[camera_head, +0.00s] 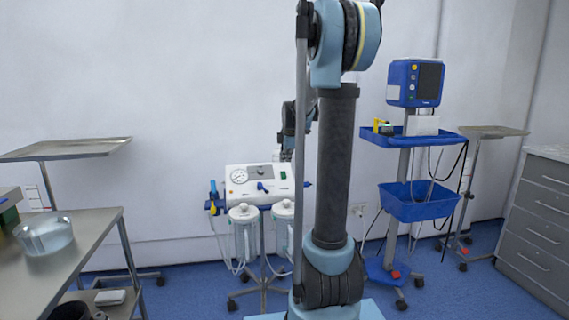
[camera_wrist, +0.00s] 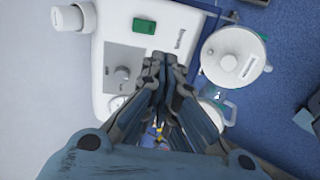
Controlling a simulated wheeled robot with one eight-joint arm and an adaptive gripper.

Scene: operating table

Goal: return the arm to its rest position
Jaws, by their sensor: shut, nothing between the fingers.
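My arm (camera_head: 336,165) stands upright in the middle of the head view, with a blue base joint below and a blue elbow joint at the top edge. My gripper (camera_wrist: 163,65) is shut and empty in the wrist view, its dark fingers together. In that view it is over the white front panel of the suction unit (camera_wrist: 112,50); I cannot tell the exact gap. In the head view the wrist part shows partly behind my upper arm, above the suction unit (camera_head: 238,190). The gripper's tips are hard to make out there.
A steel table (camera_head: 95,228) with a clear bowl (camera_head: 45,235) stands at left, a tray stand (camera_head: 65,150) behind it. Suction canisters (camera_head: 244,232) hang below the unit. A blue monitor cart (camera_head: 418,205) stands right of my arm, grey drawers (camera_head: 545,215) at far right.

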